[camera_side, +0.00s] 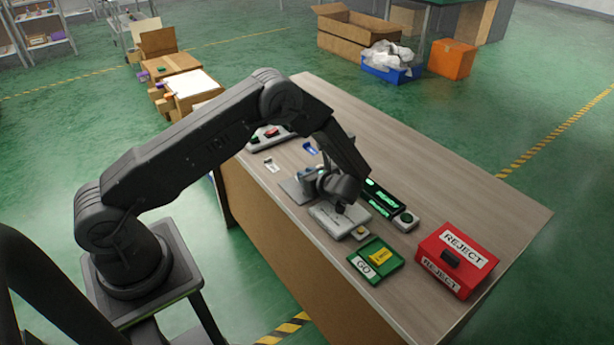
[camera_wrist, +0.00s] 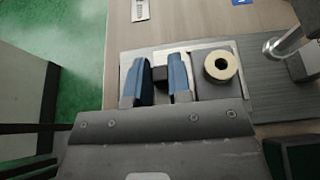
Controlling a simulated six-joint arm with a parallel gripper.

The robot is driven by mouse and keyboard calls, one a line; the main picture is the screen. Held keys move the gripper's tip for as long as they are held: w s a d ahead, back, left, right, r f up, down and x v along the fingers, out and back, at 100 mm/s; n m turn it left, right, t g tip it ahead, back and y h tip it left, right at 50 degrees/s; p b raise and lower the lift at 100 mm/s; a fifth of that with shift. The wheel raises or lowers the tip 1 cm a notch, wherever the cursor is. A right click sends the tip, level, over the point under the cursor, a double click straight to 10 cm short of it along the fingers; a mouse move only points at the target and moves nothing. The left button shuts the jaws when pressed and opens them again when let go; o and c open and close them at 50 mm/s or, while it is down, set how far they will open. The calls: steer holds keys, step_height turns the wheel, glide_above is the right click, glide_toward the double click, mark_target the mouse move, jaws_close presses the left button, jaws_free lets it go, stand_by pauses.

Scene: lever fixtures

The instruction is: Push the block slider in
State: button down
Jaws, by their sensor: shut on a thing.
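The block slider (camera_wrist: 160,77) shows in the wrist view as a small dark block between the two blue fingers of my gripper (camera_wrist: 160,72). My gripper is shut on it, with a finger on each side. The slider's grey base plate (camera_wrist: 204,92) lies under the fingers. In the side view my gripper (camera_side: 308,176) is low over the fixture near the middle of the table, and my own wrist hides much of it. The slider itself is hard to make out there.
A cream ring (camera_wrist: 220,66) sits right of the fingers in the wrist view. The side view shows a green GO tray (camera_side: 374,262), a red REJECT box (camera_side: 455,260) and a black panel with green lights (camera_side: 380,198). The table's far right is clear.

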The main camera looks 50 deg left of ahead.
steer(key=shift+w, duration=2.1)
steer(key=c, duration=1.3)
jaws_free()
steer(key=shift+w, duration=0.1)
steer(key=v, duration=1.4)
steer(key=shift+a, duration=0.1)
